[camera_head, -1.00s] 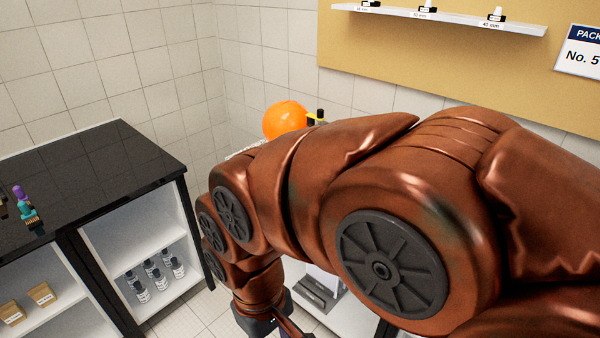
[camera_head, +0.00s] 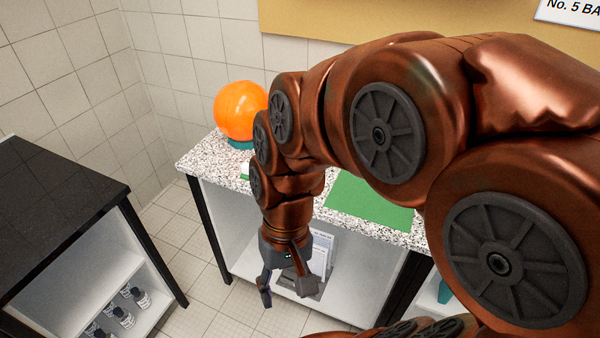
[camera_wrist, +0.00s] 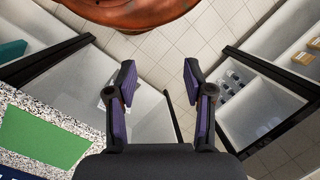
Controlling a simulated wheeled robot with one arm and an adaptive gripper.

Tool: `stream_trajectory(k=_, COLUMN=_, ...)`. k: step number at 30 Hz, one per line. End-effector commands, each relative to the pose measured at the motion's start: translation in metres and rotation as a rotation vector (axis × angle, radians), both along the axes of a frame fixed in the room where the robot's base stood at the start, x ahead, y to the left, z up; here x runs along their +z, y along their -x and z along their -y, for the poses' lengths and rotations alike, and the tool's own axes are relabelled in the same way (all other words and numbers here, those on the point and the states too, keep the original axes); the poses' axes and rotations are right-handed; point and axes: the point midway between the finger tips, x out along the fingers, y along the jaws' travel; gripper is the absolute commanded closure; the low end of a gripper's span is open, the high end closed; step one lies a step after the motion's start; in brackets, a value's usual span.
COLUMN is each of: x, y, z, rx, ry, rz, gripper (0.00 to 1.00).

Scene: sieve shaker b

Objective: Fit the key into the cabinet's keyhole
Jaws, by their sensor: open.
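My gripper (camera_head: 286,282) hangs pointing down in front of the speckled counter in the head view. In the wrist view my gripper (camera_wrist: 158,85) has its two fingers spread apart, with only tiled floor and a shelf edge visible between them. It is open and empty. I see no key and no keyhole in either current view. Part of the counter is hidden behind my copper-coloured arm.
A speckled counter (camera_head: 207,160) carries an orange ball-shaped object (camera_head: 240,110) and a green mat (camera_head: 368,200). A black-topped unit (camera_head: 50,200) with small bottles (camera_head: 122,316) on its shelf stands at left. Tiled floor (camera_head: 200,250) lies clear between them.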

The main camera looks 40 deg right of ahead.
Motion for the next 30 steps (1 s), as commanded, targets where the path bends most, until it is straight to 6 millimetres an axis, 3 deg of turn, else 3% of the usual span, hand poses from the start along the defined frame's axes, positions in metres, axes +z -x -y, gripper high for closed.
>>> stream_trajectory(k=1, x=-0.01, y=-0.013, z=-0.003, rx=-0.091, ry=-0.04, rz=-0.016, gripper=0.48)
stream_trajectory(k=7, x=-0.025, y=-0.071, z=-0.009, rx=-0.454, ry=-0.211, rz=-0.073, gripper=0.48)
stream_trajectory(k=14, x=-0.04, y=-0.147, z=0.015, rx=-0.872, ry=-0.418, rz=-0.137, gripper=0.48)
stream_trajectory(k=20, x=-0.055, y=-0.211, z=0.069, rx=-1.238, ry=-0.608, rz=-0.19, gripper=0.48)
stream_trajectory(k=24, x=-0.067, y=-0.249, z=0.126, rx=-1.494, ry=-0.755, rz=-0.225, gripper=0.48)
stream_trajectory(k=30, x=-0.088, y=-0.28, z=0.221, rx=-1.821, ry=-0.969, rz=-0.271, gripper=0.48)
